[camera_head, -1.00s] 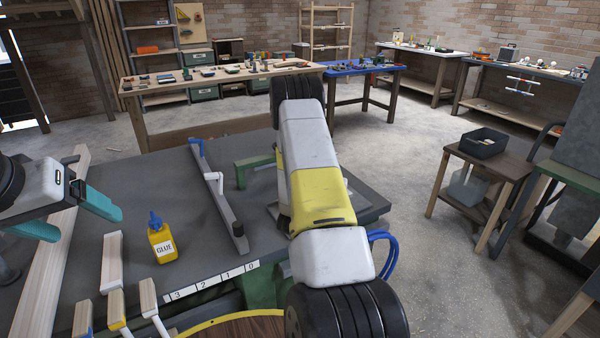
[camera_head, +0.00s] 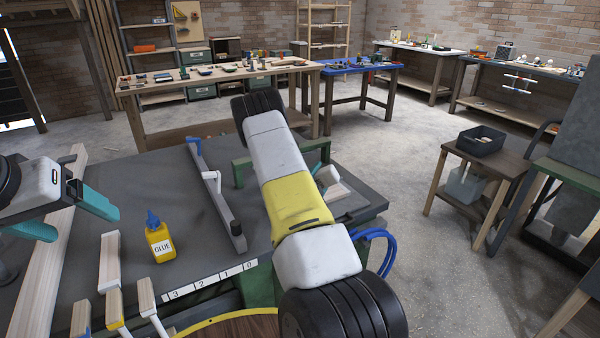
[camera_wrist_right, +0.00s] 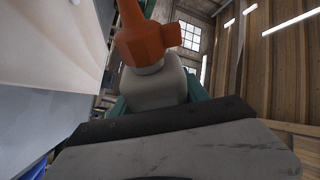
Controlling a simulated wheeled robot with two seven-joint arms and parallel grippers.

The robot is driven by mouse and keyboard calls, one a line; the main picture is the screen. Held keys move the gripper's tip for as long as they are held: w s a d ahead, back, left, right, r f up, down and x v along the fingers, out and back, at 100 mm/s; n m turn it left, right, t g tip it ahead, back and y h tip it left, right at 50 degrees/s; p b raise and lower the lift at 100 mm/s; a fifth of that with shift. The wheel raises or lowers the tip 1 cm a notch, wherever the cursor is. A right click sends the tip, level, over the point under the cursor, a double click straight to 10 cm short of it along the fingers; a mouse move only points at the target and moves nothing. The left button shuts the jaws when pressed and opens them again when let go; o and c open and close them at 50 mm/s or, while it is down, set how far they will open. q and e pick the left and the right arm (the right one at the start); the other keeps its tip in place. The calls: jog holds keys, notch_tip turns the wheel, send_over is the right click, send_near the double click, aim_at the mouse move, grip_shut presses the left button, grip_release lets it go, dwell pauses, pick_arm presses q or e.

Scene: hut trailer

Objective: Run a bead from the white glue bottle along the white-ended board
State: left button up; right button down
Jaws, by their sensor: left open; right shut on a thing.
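The white glue bottle (camera_wrist_right: 158,88), with an orange cap and nozzle (camera_wrist_right: 146,40), fills the middle of the right wrist view. My right gripper (camera_wrist_right: 160,97) is shut on it, with teal fingers on both sides. In the head view my right arm hides most of this gripper, and the bottle is not clear there. A pale wooden board with a white end (camera_head: 147,294) is at the bench's near left edge. My left gripper (camera_head: 84,224) is open and empty above the bench at far left, its teal fingers apart.
A yellow glue bottle with a blue cap (camera_head: 160,240) stands upright on the dark bench (camera_head: 150,180). Beside the white-ended board are a yellow-ended one (camera_head: 116,303) and a blue-ended one (camera_head: 81,318).

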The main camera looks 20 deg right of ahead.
jog(key=shift+w+a+r+n, duration=0.15)
jog(key=shift+r+n, duration=0.2)
jog(key=shift+n, duration=0.15)
jog(key=shift+w+a+r+n, duration=0.1)
jog(key=shift+a+r+n, duration=0.05)
jog(key=shift+r+n, duration=0.3)
jog(key=shift+d+t, duration=0.15)
jog(key=shift+t, duration=0.15)
jog(key=shift+w+d, duration=0.65)
jog(key=shift+d, duration=7.1)
jog(key=shift+s+d+f+m+g, duration=0.35)
jog(key=shift+f+m, duration=0.4)
jog(key=shift+m, duration=0.35)
jog(key=shift+s+d+f+m+g, duration=0.2)
jog(key=shift+d+f+m+g, duration=0.25)
jog(key=shift+f+m, duration=0.45)
jog(key=shift+s+d+f+m+g, duration=0.3)
jog(key=shift+d+f+m, duration=0.25)
jog(key=shift+m, duration=0.7)
jog(key=shift+a+r+m+g+y, duration=0.15)
jog(key=shift+r+m+y, duration=0.15)
jog(key=shift+r+m, duration=0.4)
jog(key=shift+d+r+m+g+y, duration=0.15)
jog(key=shift+r+m+y, duration=0.2)
jog(key=shift+m, duration=0.65)
jog(key=shift+a, duration=0.1)
